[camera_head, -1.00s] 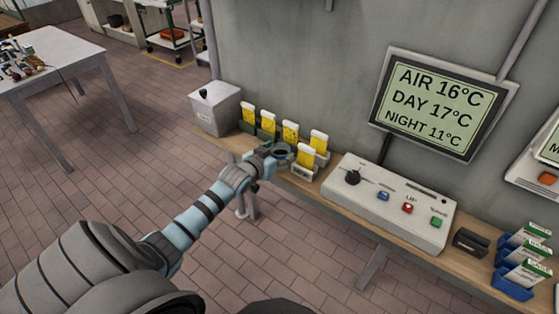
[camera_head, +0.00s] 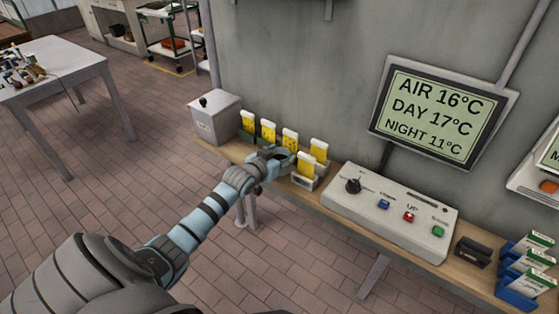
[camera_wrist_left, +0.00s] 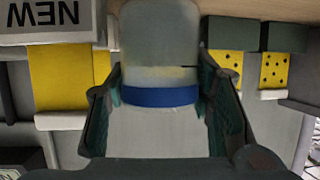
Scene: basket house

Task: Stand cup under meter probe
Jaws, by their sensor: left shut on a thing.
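My left gripper (camera_head: 270,158) reaches over the wall bench, beside the yellow cards. In the left wrist view its fingers (camera_wrist_left: 160,110) are shut around a pale grey cup (camera_wrist_left: 152,125) with a blue band, one finger on each side. In the head view the cup is mostly hidden by the gripper, and I cannot tell whether it touches the bench. No meter probe can be made out clearly. My right gripper is not in view.
Several yellow cards (camera_head: 290,139) in holders stand close around the gripper. A control panel (camera_head: 390,212) with coloured buttons lies to the right, below a temperature display (camera_head: 440,112). A table (camera_head: 75,72) stands far left.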

